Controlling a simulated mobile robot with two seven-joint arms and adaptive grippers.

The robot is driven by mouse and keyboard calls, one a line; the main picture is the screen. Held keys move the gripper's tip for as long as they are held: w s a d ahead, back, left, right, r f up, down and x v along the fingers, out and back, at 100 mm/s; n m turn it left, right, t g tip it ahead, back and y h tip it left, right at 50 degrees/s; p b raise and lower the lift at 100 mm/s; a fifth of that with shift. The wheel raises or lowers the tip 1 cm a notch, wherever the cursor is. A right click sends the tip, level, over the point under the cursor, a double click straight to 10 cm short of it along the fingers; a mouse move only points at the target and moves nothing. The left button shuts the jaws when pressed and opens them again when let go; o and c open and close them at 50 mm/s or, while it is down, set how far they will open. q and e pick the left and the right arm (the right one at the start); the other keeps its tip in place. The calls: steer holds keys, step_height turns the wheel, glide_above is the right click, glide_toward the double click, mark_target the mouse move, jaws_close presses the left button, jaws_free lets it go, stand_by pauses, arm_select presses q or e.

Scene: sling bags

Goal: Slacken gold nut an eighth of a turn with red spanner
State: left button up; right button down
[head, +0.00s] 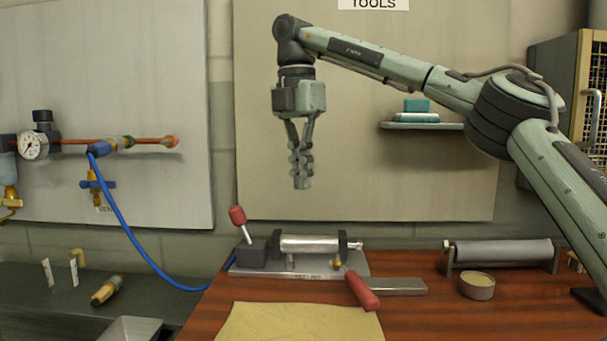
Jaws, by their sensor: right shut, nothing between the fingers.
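The red spanner (363,292) lies at the front of the metal fixture, its handle slanting toward the front right. I cannot make out its jaw. A small gold nut (337,263) sits low at the right end of the silver cylinder (310,244) on the fixture, just behind the spanner's far end. I cannot tell whether the spanner touches it. My right gripper (302,184) hangs pointing down above the cylinder, well clear of the nut and spanner. Its fingers are shut and hold nothing. My left gripper is out of view.
A red-knobbed lever (238,217) stands up left of the cylinder. A grey bar (397,287) lies right of the spanner. A yellowish cloth (290,322) covers the front of the wooden bench (450,318). A round tin (477,286) and grey roller (503,253) stand right.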

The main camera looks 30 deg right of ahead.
steer(key=shift+r, duration=0.1)
steer(key=shift+r, duration=2.9)
steer(key=c, duration=2.3)
jaws_free()
